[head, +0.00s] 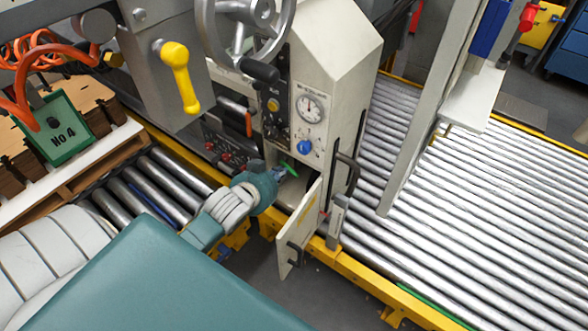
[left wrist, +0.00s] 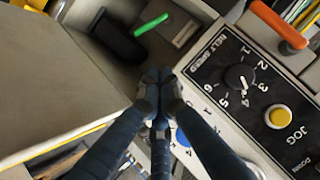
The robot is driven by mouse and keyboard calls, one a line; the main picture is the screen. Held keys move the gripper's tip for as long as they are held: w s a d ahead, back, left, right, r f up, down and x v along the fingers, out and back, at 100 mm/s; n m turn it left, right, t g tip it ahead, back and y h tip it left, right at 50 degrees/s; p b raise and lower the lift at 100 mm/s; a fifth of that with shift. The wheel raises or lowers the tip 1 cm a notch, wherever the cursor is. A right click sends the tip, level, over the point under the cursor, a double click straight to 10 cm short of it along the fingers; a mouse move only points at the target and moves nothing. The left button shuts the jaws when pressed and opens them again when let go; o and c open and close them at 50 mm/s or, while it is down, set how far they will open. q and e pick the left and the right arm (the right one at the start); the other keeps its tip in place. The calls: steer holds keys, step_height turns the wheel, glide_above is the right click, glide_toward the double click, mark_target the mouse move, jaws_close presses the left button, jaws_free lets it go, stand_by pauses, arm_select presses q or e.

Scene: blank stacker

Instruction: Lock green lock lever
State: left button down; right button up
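The green lock lever (head: 290,168) is a small bright green handle inside the open compartment of the grey-white machine cabinet. It also shows in the left wrist view (left wrist: 151,24), above a metal plate, near a black handle. My left gripper (head: 282,172) is at the compartment's mouth, close to the lever. In the left wrist view its dark fingertips (left wrist: 157,80) are together with nothing visible between them, apart from the lever and below it in the picture. My right gripper is not in view.
The cabinet door (head: 301,230) hangs open beside my gripper. A control panel (left wrist: 255,90) with a dial, yellow jog button and orange handle borders the opening. A blue knob (head: 304,147) and gauge sit above. Roller conveyors (head: 450,210) lie to the right.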

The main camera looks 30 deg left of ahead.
arm_select(q)
steer(key=s+a+f+b+x, duration=0.1)
steer(key=f+x, duration=0.1)
steer(key=x, duration=1)
steer(key=shift+f, duration=0.35)
